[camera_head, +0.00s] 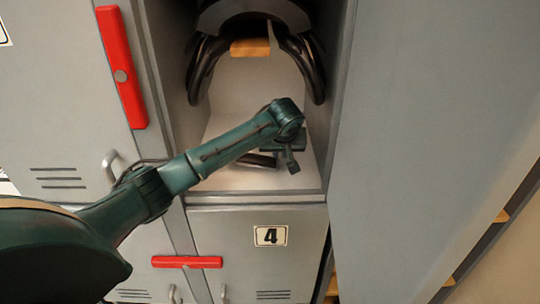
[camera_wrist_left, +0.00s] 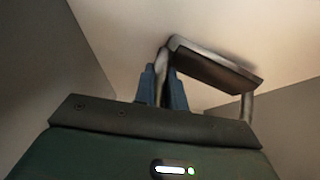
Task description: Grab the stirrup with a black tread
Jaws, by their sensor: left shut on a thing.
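A metal stirrup with a dark tread (camera_wrist_left: 215,64) is inside the open locker. In the left wrist view, one of its side bars lies between the blue fingertips of my left gripper (camera_wrist_left: 163,88), which is shut on it. In the head view my left gripper (camera_head: 291,160) is low in the locker opening, just above its floor. The stirrup (camera_head: 262,160) shows there partly, mostly hidden behind my gripper and wrist. My right gripper is in neither view.
A dark saddle (camera_head: 253,14) sits in the upper part of the locker, with a wooden piece (camera_head: 250,47) under it. A large grey panel (camera_head: 430,140) stands on the right. Locker door 4 (camera_head: 230,255) is shut below. A red bar (camera_head: 122,70) is on the left door.

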